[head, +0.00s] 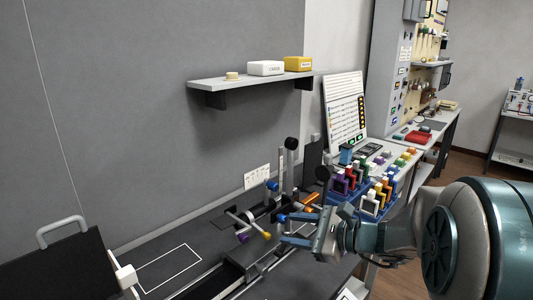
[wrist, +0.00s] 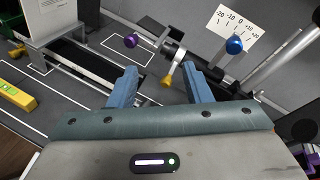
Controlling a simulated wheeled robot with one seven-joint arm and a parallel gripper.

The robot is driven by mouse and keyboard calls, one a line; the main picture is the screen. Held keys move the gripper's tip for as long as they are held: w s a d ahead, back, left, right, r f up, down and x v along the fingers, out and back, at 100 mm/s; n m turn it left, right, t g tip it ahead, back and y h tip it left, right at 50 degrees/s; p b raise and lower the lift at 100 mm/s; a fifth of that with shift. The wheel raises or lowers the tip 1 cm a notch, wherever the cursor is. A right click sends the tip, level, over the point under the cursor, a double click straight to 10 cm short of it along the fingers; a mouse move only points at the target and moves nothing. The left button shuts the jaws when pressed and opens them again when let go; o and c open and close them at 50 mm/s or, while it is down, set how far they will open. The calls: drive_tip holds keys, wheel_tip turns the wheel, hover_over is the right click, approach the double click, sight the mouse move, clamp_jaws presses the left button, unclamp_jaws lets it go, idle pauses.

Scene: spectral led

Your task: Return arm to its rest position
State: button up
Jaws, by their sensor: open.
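My gripper (head: 282,228) is on the right side of the head view, reaching left over the bench. It is open, with its two blue fingers apart. In the wrist view the gripper (wrist: 160,88) shows nothing held between the fingers. Beyond them is a bench fixture with a purple knob (wrist: 131,40), a yellow knob (wrist: 166,82) and a blue knob (wrist: 234,45). The yellow knob appears between the fingers in the picture; I cannot tell how far away it is. My arm covers part of the bench at right.
A rack of coloured blocks (head: 370,203) stands close behind my gripper. Upright posts (head: 290,160) rise from the bench beside it. A wall shelf (head: 240,82) holds boxes. A yellow block (wrist: 16,95) lies at left in the wrist view. An outlined bench area (head: 168,268) is bare.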

drive_tip(key=s+a+f+n+g+h, duration=0.2)
drive_tip(key=s+n+g, duration=0.15)
drive_tip(key=s, duration=0.25)
drive_tip(key=s+a+f+n+g+h, duration=0.2)
drive_tip(key=s+n+g, duration=0.1)
drive_tip(key=s+n, duration=0.2)
drive_tip(key=s+d+f+n+h+p, duration=0.1)
drive_tip(key=s+d+n+h, duration=0.6)
drive_tip(key=d+n+h, duration=0.2)
drive_tip(key=shift+s+f+n+t, duration=0.15)
drive_tip(key=shift+f+n+t, duration=0.25)
drive_tip(key=shift+n, duration=0.45)
drive_tip(key=shift+r, duration=0.1)
drive_tip(key=shift+c, duration=0.4)
idle(0.3)
